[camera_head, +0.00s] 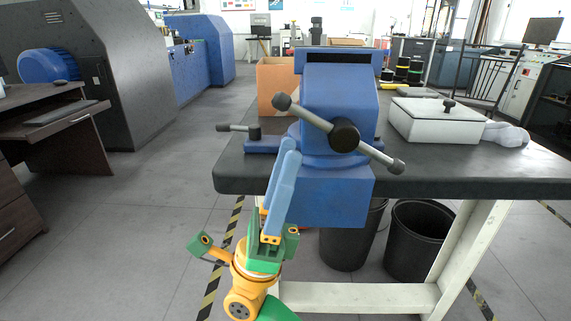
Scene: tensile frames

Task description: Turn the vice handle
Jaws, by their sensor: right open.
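A blue vice (341,98) is mounted at the front left of a dark workbench. Its grey vice handle (311,116) runs through a dark round hub on the front, with a ball at each end. The handle slopes from upper left to lower right. My right gripper (288,149), with light blue fingers on a green and orange wrist, points up in front of the vice's lower left. Its fingers stand below the handle's upper left end and nothing shows between them. Whether a finger touches the vice body cannot be told. My left gripper is not in view.
A smaller clamp lever (237,128) sticks out left of the vice. A white box (436,120) stands on the workbench (480,172) to the right, and a cardboard box (277,82) is behind. Black bins (419,238) stand underneath.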

